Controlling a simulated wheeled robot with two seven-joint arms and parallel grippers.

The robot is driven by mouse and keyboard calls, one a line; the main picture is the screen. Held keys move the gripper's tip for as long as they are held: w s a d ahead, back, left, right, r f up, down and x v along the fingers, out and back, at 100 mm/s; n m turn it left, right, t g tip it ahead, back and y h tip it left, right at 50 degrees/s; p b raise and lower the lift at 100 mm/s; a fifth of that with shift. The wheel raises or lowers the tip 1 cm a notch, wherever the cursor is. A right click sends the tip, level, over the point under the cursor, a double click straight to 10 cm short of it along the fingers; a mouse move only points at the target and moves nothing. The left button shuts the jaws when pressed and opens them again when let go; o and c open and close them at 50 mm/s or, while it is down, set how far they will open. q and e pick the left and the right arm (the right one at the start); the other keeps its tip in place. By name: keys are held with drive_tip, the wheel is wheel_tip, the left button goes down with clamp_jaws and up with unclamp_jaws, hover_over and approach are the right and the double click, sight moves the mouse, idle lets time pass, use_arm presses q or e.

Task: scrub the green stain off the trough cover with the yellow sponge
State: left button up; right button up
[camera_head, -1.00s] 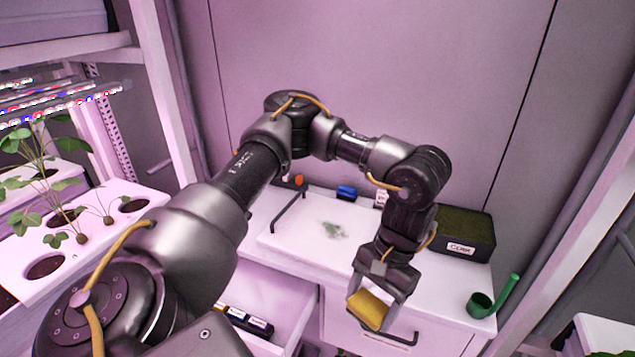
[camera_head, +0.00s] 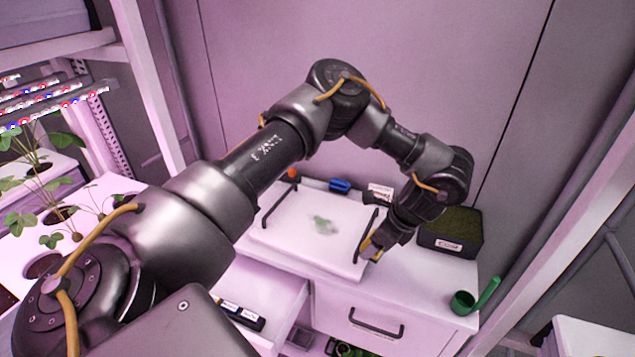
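The trough cover (camera_head: 290,235) is a white panel with black bar handles at its left and right ends, lying on the white cabinet top. A faint green stain (camera_head: 323,224) is near its middle. My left gripper (camera_head: 372,248) is at the cover's right end, beside the right handle, right of the stain. It is shut on the yellow sponge (camera_head: 377,255), of which only small parts show past the fingers. I cannot tell whether the sponge touches the surface. My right gripper is not in view.
A dark box of green material (camera_head: 450,235) stands right of the gripper, and a green scoop (camera_head: 475,298) lies at the right front. A blue object (camera_head: 340,186) and a small card are behind the cover. An open drawer (camera_head: 265,300) juts out at front left.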

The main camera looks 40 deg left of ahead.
use_arm(q)
drive_tip(key=w+a+m+t+h+p, duration=0.1)
drive_tip(key=w+a+m+t+p, duration=0.1)
drive_tip(key=a+m, duration=0.5)
drive_tip(key=w+a+m+t+h+p, duration=0.2)
drive_tip(key=a+m, duration=0.6)
drive_tip(key=a, duration=0.9)
drive_tip(key=shift+w+a+f+t, duration=0.15)
drive_tip(key=shift+w+a+t, duration=0.15)
drive_tip(key=shift+w+a, duration=0.15)
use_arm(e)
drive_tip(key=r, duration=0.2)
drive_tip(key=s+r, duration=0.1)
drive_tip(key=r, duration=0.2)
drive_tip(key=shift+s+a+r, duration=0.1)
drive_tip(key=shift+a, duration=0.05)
use_arm(q)
drive_tip(key=shift+d+f, duration=0.1)
